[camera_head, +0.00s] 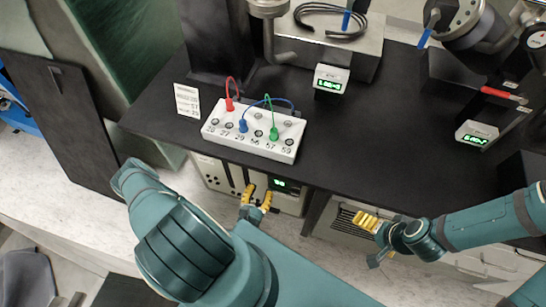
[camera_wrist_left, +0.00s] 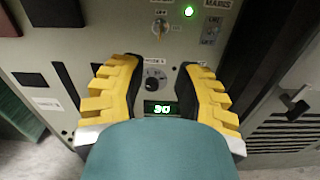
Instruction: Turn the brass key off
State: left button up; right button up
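The brass key (camera_wrist_left: 160,29) sits in a round switch near the top of the left wrist view, on a pale front panel with small labels beside it. My left gripper (camera_wrist_left: 160,64) is open and empty. Its yellow fingertips are apart, just below the key, with a dark round knob (camera_wrist_left: 152,80) showing between the fingers. In the head view the left gripper (camera_head: 257,193) is at the front of the grey unit (camera_head: 215,175) under the black table; the key cannot be made out there. My right gripper (camera_head: 369,221) is at the right, away from the unit; its opening is unclear.
A green lamp (camera_wrist_left: 189,11) is lit above the key's right, and a green display (camera_wrist_left: 160,108) reads 30 below the knob. The black table (camera_head: 400,130) overhangs the unit. A white socket block (camera_head: 250,138) with coloured leads stands on it.

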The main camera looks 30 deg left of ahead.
pick_arm(q)
jog(key=b+x, duration=0.1)
jog(key=x, duration=1.2)
jog(key=shift+w+b, duration=0.35)
jog(key=shift+c, duration=0.4)
grip_shut()
jog(key=shift+r, duration=0.1)
